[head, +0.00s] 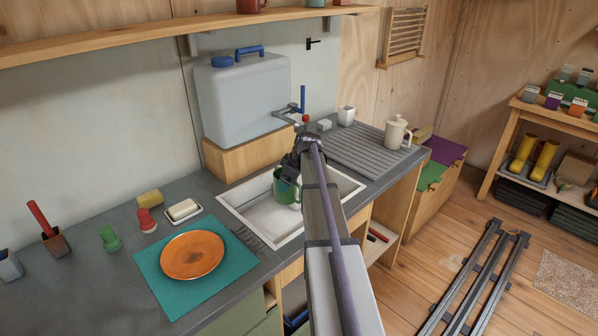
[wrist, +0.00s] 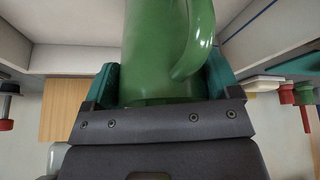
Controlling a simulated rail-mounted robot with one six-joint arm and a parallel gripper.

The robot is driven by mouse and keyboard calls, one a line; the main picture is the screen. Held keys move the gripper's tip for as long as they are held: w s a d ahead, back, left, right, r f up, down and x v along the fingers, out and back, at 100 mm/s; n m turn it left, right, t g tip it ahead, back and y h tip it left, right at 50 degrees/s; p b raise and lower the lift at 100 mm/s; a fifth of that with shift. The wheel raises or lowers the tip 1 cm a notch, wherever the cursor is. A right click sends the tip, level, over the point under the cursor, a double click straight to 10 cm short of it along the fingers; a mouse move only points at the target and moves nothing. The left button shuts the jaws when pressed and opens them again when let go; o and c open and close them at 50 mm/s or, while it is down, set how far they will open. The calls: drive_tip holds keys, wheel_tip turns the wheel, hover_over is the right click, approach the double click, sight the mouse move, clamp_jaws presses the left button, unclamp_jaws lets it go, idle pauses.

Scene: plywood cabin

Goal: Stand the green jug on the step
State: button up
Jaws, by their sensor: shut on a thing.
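The green jug (head: 286,190) is over the white sink (head: 234,203) in the head view, near its middle. My gripper (head: 293,165) is shut on the jug, seen partly behind my arm. In the wrist view the jug (wrist: 155,45) fills the middle, between the two green fingertips of my gripper (wrist: 160,85), with its curved handle on the right. Whether its base touches the sink floor I cannot tell. No thing is clearly recognisable as the step; a wooden block (head: 248,152) stands behind the sink under the grey water container (head: 243,98).
A tap (head: 290,111) stands at the sink's back. Right of it are a ribbed drainboard (head: 362,150), a white mug (head: 346,115) and a cream pot (head: 397,132). An orange plate (head: 192,254) on a teal mat (head: 160,283) and a butter dish (head: 183,210) lie left.

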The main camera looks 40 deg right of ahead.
drive_tip(key=w+d, duration=0.2)
drive_tip(key=d, duration=0.1)
drive_tip(key=w+d+f+b, duration=0.1)
drive_tip(key=w+d, duration=0.1)
drive_tip(key=d, duration=0.1)
drive_tip(key=w+d, duration=0.2)
drive_tip(key=d, duration=0.1)
drive_tip(key=shift+d+f+b, duration=0.3)
drive_tip(key=shift+d+f, duration=0.05)
drive_tip(key=shift+f, duration=0.1)
drive_tip(key=shift+a+r, duration=0.1)
drive_tip(key=shift+r, duration=0.1)
drive_tip(key=shift+f, duration=0.1)
drive_tip(key=o, duration=1.1)
drive_tip(key=shift+c, duration=0.2)
